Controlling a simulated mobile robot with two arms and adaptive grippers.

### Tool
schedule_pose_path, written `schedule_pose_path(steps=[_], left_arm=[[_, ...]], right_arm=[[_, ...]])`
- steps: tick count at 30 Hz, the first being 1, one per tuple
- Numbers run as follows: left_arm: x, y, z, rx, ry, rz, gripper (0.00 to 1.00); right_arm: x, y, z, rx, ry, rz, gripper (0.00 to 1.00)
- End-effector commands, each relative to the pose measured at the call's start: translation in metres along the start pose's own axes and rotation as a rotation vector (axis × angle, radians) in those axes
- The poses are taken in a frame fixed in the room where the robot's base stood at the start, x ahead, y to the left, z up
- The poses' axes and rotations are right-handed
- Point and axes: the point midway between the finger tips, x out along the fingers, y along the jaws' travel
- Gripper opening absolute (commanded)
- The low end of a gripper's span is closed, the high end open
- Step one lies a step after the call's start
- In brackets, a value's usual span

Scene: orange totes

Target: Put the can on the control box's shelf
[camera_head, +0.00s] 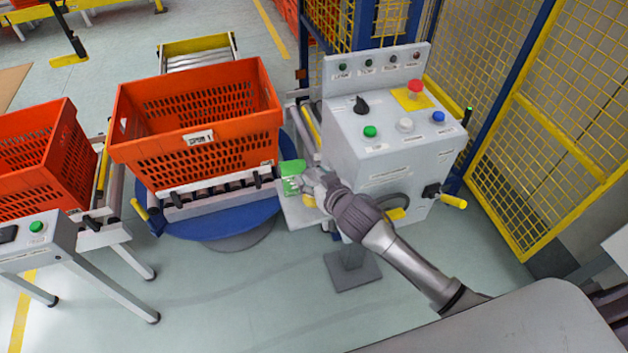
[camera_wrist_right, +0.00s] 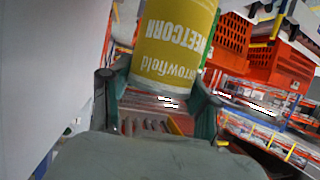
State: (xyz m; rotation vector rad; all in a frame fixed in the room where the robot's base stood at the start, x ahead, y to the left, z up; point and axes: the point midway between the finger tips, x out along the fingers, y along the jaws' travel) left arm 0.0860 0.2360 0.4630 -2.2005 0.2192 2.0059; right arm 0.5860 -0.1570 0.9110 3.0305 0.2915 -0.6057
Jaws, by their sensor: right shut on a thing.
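The can (camera_head: 291,184) has a green end and shows beside the control box in the head view. The control box (camera_head: 395,155) is light grey with coloured buttons. Its shelf (camera_head: 299,217) is a small pale plate at its left side, just below the can and partly hidden by my gripper. Whether the can touches the shelf I cannot tell. My left gripper is not in view.
An orange tote (camera_head: 205,148) stands on a roller conveyor over a blue round base (camera_head: 225,225), close to the can's left. Another orange tote (camera_head: 35,160) is at far left. A yellow mesh fence (camera_head: 545,130) stands right of the box. Open floor lies in front.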

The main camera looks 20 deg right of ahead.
Motion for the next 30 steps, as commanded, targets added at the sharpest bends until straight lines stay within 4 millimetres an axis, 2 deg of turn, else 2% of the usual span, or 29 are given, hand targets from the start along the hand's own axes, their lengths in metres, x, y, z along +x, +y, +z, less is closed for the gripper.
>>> schedule_pose_path(steps=[3,15,16,18,20,21,30], left_arm=[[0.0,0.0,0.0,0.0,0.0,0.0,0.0],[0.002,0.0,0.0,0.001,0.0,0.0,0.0],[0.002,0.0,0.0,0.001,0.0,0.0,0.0],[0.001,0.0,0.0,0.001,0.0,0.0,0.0],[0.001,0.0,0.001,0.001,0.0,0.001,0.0],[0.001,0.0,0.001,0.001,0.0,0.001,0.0],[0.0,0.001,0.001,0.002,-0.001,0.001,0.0]], right_arm=[[0.005,0.0,0.011,0.0,0.003,0.0,0.1],[0.008,0.0,0.017,0.0,0.004,-0.001,0.1],[0.008,0.0,0.018,0.0,0.001,0.0,0.62],[0.007,0.0,0.017,0.0,0.001,0.0,0.74],[0.007,0.0,0.017,0.0,0.001,0.0,0.84],[0.007,0.0,0.017,0.0,0.001,0.0,0.85],[0.007,0.0,0.015,0.0,0.002,0.0,0.85]])
